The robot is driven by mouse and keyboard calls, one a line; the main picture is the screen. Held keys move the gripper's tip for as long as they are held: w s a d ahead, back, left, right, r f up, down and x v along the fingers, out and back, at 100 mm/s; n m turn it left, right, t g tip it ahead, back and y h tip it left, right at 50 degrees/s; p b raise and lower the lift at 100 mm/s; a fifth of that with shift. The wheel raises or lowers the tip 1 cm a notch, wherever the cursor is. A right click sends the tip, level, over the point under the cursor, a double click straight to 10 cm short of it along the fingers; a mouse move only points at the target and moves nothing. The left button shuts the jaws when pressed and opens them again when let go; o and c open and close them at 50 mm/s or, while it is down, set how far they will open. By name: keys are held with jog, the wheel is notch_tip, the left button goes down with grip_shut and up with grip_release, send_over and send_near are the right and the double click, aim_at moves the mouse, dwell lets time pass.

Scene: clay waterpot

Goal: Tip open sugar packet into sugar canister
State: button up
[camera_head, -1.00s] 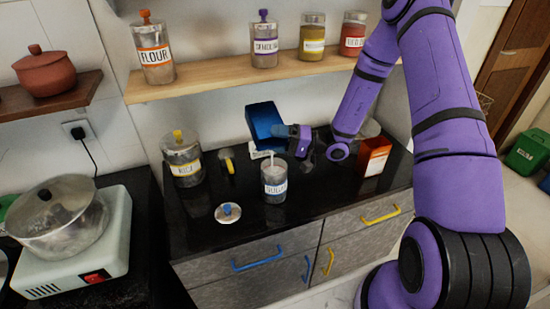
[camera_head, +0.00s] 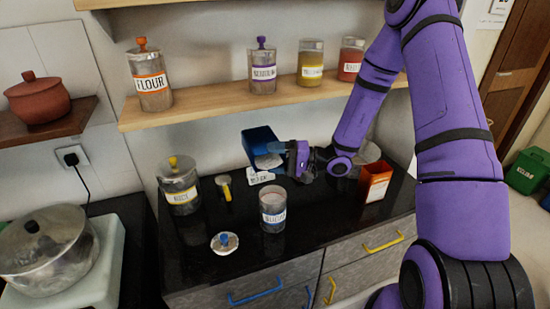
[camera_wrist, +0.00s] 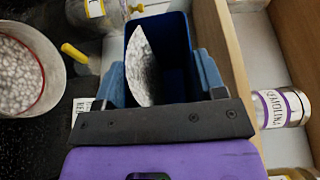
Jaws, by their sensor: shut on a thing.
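The blue sugar packet (camera_head: 259,141) is open and tilted, with white sugar visible inside its mouth. My gripper (camera_head: 285,148) is shut on it from the right, and both fingers clasp the packet (camera_wrist: 178,32) in the wrist view. The packet hangs above the counter, behind and above the sugar canister. The sugar canister (camera_head: 272,213) stands open and upright on the counter with white contents. It also shows at the left of the wrist view (camera_wrist: 58,98), filled with white near the rim. No stream falls between packet and canister. A round lid with a blue knob (camera_head: 224,243) lies front left of it.
A yellow-knobbed jar (camera_head: 179,187), a yellow-handled item (camera_head: 225,187) and a small white label or card (camera_head: 261,177) are on the counter. A wooden shelf (camera_head: 210,106) with several jars is close above the packet.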

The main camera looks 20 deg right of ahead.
jog(key=shift+w+m, duration=0.15)
jog(key=shift+m, duration=0.35)
jog(key=shift+w+m+g+h, duration=0.3)
jog(key=shift+m+g+h, duration=0.25)
jog(key=shift+m, duration=0.55)
jog(key=shift+f, duration=0.1)
jog(key=shift+w+m+g+h, duration=0.2)
jog(key=shift+m+g+h, duration=0.15)
jog(key=shift+m, duration=0.65)
jog(key=shift+w, duration=0.1)
